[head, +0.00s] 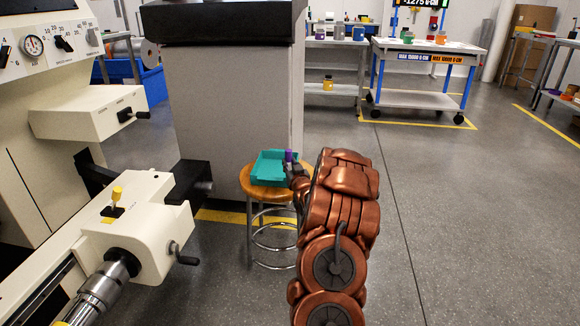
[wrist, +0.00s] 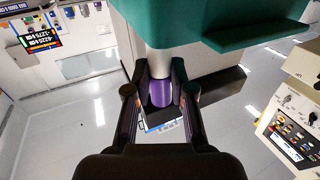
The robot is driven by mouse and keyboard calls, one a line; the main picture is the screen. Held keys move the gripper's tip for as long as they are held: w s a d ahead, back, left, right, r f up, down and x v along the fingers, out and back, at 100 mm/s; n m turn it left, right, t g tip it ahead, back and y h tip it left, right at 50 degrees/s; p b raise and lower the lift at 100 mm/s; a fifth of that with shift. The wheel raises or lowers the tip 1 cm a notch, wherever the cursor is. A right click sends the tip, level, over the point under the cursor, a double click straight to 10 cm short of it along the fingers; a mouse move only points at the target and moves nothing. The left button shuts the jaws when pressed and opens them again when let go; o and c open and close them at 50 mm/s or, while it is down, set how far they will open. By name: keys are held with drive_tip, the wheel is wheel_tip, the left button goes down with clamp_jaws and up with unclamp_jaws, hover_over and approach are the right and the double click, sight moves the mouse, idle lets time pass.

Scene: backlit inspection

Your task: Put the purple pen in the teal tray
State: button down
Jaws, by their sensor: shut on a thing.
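The teal tray (head: 266,171) sits on a round wooden stool (head: 260,194) in the head view. Its underside or side shows dark teal across the top of the wrist view (wrist: 215,25). My gripper (head: 292,168) is at the tray's right side, partly hidden by my copper arm. In the wrist view my gripper (wrist: 161,100) is shut on the purple pen (wrist: 161,92), which stands between the two fingers. A pale section runs from the purple part toward the tray's edge. In the head view only a small purple piece (head: 288,155) shows. I cannot tell whether pen and tray touch.
A cream machine (head: 140,225) with handles stands left of the stool. A grey cabinet (head: 230,100) with a black top stands behind it. A wheeled cart (head: 425,70) and shelves are at the back. The floor on the right is clear.

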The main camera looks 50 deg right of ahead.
drive_tip(key=shift+f, duration=0.15)
drive_tip(key=c, duration=1)
unclamp_jaws()
drive_tip(key=shift+r, duration=0.2)
drive_tip(key=shift+s+a, duration=0.2)
drive_tip(key=shift+s, duration=0.15)
drive_tip(key=p+v, duration=0.3)
drive_tip(key=v, duration=0.8)
